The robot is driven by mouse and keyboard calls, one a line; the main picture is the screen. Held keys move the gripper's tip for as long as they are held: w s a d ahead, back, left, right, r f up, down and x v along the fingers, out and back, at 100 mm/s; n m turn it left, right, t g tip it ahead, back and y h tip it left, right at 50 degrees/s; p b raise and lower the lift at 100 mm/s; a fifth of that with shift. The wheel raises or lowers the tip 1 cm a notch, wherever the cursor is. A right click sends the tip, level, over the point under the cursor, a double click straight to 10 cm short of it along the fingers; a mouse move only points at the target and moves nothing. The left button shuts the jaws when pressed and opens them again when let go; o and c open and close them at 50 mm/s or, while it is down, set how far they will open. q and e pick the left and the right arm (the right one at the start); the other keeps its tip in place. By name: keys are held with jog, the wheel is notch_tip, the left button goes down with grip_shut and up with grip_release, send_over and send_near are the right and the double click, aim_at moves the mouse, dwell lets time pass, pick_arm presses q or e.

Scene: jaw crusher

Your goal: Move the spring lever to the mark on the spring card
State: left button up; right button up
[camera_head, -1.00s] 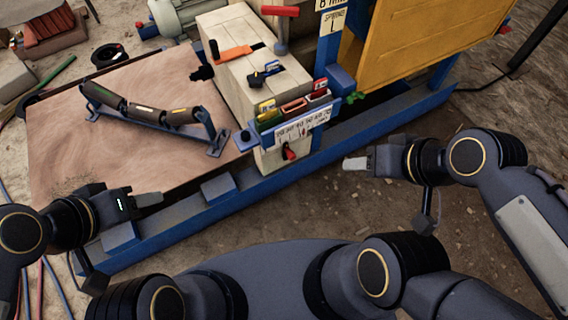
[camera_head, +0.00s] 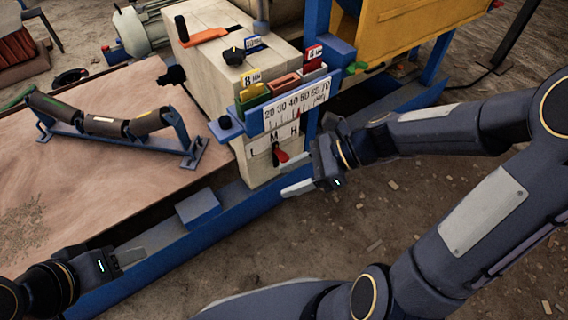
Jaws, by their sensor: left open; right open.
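The lever with the red tip (camera_head: 282,156) is on the cream front of the machine, under the white number scale (camera_head: 297,104). Letters L, M and H are printed around it, with M above. Its dark stem is near M and the red end hangs slightly right; its exact setting is unclear. My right gripper (camera_head: 290,175) is open and empty, its fingers just right of and below the red tip, apparently not touching. My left gripper (camera_head: 128,258) is open and empty at the lower left, far from the lever. A spring card is not readable in the present view.
A blue rail (camera_head: 200,208) runs below the lever. A roller frame (camera_head: 110,128) lies on the wooden board (camera_head: 75,185). Open ground lies right of the rail.

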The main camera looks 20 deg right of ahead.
aim_at(286, 161)
jog(key=w+d+f+m+t+y, duration=0.1)
jog(key=w+f+m+t+y, duration=0.2)
jog(key=w+m, duration=0.5)
jog(key=w+d+f+m+t+y, duration=0.1)
jog(key=w+f+m+t, duration=0.4)
jog(key=m, duration=0.7)
jog(key=w+d+f+m+t+h, duration=0.2)
jog(key=d+f+m+t+h, duration=0.15)
jog(key=f+m, duration=0.65)
jog(key=w+d+f+m+t+h, duration=0.2)
jog(key=f+m+t+h, duration=0.4)
jog(key=m, duration=0.9)
jog(key=w, duration=0.1)
jog(key=w+a+g+b, duration=0.1)
jog(key=w, duration=0.1)
jog(key=w+a+f+g+y+b, duration=0.1)
jog(key=w, duration=0.1)
jog(key=shift+w+a+n+g, duration=0.1)
jog(key=shift+a+n+g, duration=0.1)
jog(key=shift+n+g, duration=0.1)
jog(key=shift+w+a+r, duration=0.15)
jog(key=shift+w+a, duration=0.1)
jog(key=shift+w, duration=0.35)
grip_shut()
